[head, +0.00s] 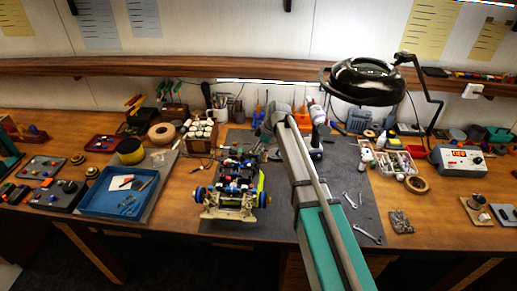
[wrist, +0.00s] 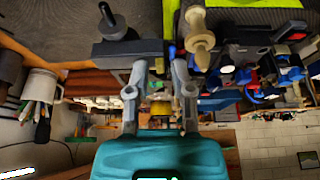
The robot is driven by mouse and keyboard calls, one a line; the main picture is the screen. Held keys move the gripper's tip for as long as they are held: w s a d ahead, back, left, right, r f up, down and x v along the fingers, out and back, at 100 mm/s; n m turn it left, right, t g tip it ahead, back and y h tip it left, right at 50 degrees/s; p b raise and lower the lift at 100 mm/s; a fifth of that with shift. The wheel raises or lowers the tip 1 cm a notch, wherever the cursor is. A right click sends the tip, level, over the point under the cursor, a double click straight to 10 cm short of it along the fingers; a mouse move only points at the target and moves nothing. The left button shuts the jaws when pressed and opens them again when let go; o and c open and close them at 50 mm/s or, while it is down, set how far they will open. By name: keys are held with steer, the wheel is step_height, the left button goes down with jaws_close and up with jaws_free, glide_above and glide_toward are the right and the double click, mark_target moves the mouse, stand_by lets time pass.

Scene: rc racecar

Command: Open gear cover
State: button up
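The RC car (head: 232,188), with blue wheels, a yellow-green side and a beige front plate, stands on the dark mat left of my arm in the head view. In the upside-down wrist view, its yellow-green part (wrist: 245,14) is at the top. My gripper (wrist: 160,66) has two grey fingers apart with a gap between them. A dark block with a black post (wrist: 110,24) and a beige peg (wrist: 198,38) appear close to the fingertips; contact cannot be told. I cannot clearly identify the gear cover. In the head view my arm hides the fingers.
A blue tray (head: 118,193) lies left of the car. Wrenches (head: 366,232) lie on the mat at right. A black ring lamp (head: 364,80) hangs above. A mug with pens (head: 219,109) and a white-bottle rack (head: 199,134) stand behind. The mat's front left is fairly clear.

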jaws_close()
steer(key=shift+w+r, duration=0.1)
steer(key=shift+w+r+m+g+p, duration=0.15)
steer(key=shift+w+r+g+p, duration=0.2)
steer(key=shift+g, duration=0.5)
steer(key=shift+w+r+m+g+p, duration=0.15)
steer(key=shift+w+r+g, duration=0.25)
steer(key=shift+g, duration=0.45)
steer(key=shift+w+r+m+g, duration=0.15)
steer(key=shift+r+g, duration=0.15)
steer(key=shift+g, duration=0.3)
steer(key=shift+w+r+m+g, duration=0.15)
steer(key=shift+r+g, duration=0.15)
steer(key=shift+g, duration=0.3)
steer(key=shift+o, duration=1.9)
jaws_free()
steer(key=shift+s, duration=0.1)
